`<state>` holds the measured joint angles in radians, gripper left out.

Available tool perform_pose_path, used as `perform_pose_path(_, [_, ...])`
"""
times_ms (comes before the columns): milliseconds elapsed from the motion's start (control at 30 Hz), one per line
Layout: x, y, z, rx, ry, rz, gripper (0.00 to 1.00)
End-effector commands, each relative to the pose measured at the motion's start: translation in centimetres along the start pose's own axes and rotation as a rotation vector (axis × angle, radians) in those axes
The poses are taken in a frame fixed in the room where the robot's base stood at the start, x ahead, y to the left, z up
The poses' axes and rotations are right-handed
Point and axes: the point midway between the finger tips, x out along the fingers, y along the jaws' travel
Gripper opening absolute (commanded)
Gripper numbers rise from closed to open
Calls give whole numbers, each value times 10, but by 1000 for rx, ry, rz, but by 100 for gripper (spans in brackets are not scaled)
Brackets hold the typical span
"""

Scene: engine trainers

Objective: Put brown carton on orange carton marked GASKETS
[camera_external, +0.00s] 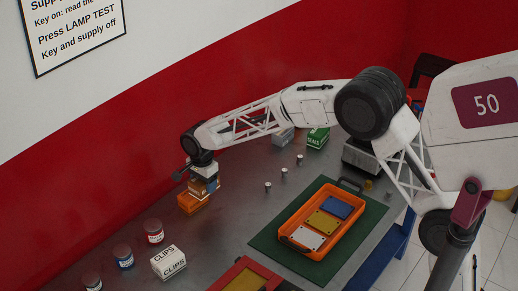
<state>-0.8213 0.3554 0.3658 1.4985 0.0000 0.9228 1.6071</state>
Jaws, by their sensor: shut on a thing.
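My gripper (203,177) is at the left end of my arm, pointing down and shut on a small brown carton (205,187). The orange carton (194,204) sits on the grey bench directly under the brown one. In this view the brown carton overlaps the top of the orange carton. I cannot tell whether it touches it or hangs just above. Any lettering on the orange carton is too small to read.
A white CLIPS carton (169,262) and several jars (153,231) stand to the front left. A green carton (318,138) is behind. An orange tray (285,242) with coloured plates lies on a green mat (365,228). Small metal cylinders (268,187) stand mid-bench.

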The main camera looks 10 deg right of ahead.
Motion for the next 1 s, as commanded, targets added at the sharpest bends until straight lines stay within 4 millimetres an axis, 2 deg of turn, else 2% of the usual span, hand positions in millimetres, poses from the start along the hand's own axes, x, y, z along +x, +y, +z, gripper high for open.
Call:
perform_pose_path(200, [2,-28,0,0,0,-2,29])
perform_pose_path(500, [4,-58,1,0,0,-2,29])
perform_pose_path(1000, [6,-63,1,0,0,-1,29])
